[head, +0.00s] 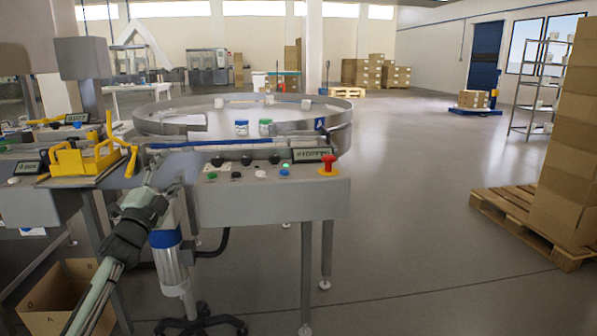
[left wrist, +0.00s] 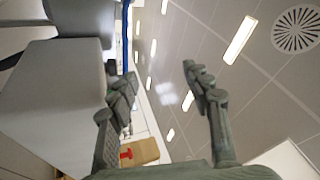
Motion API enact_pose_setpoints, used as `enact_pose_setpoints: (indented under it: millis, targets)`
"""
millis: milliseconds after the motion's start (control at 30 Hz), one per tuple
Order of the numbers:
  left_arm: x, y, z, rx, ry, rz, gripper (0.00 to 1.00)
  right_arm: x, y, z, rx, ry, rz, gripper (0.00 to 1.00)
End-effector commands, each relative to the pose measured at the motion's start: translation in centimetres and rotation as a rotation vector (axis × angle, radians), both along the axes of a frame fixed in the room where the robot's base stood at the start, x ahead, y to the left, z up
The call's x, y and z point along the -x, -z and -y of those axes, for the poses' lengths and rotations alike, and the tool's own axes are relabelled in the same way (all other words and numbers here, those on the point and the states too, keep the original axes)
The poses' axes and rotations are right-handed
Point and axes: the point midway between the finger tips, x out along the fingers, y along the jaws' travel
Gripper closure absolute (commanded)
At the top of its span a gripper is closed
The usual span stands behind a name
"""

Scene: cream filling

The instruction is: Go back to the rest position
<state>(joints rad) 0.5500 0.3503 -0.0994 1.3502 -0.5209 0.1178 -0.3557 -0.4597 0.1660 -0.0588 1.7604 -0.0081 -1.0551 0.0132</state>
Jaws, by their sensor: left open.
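My left arm comes in from the lower left of the head view. Its gripper (head: 150,178) points up in front of the left end of the control panel (head: 300,200). In the left wrist view my left gripper (left wrist: 160,86) has its two fingers spread wide, with nothing between them. Behind the fingers that view shows the ceiling with lights, and a grey housing at the left. Whether the gripper touches the machine edge cannot be told. My right gripper is in neither view.
A yellow fixture (head: 85,160) stands left of the gripper. An open cardboard box (head: 60,290) is on the floor below. Stacked boxes (head: 565,150) stand far right; the floor between is clear.

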Motion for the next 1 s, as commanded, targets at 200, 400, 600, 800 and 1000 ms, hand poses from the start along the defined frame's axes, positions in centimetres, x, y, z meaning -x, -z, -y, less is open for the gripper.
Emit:
enact_pose_setpoints:
  millis: [200,400,600,800,1000]
  targets:
    - [-1.1,10.2,-8.2,0.524,-0.269,-0.402,0.51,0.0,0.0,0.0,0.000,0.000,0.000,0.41]
    - [1.7,18.6,-10.0,0.839,-0.447,-0.687,0.51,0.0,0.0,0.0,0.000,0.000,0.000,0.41]
    - [6.2,26.2,-8.8,1.009,-0.575,-0.910,0.51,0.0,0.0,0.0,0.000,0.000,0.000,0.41]
    - [11.5,33.6,-6.3,0.993,-0.591,-1.011,0.51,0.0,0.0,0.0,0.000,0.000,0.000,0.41]
    - [20.2,42.4,-3.0,0.983,-0.618,-1.153,0.51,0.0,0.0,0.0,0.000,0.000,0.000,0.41]
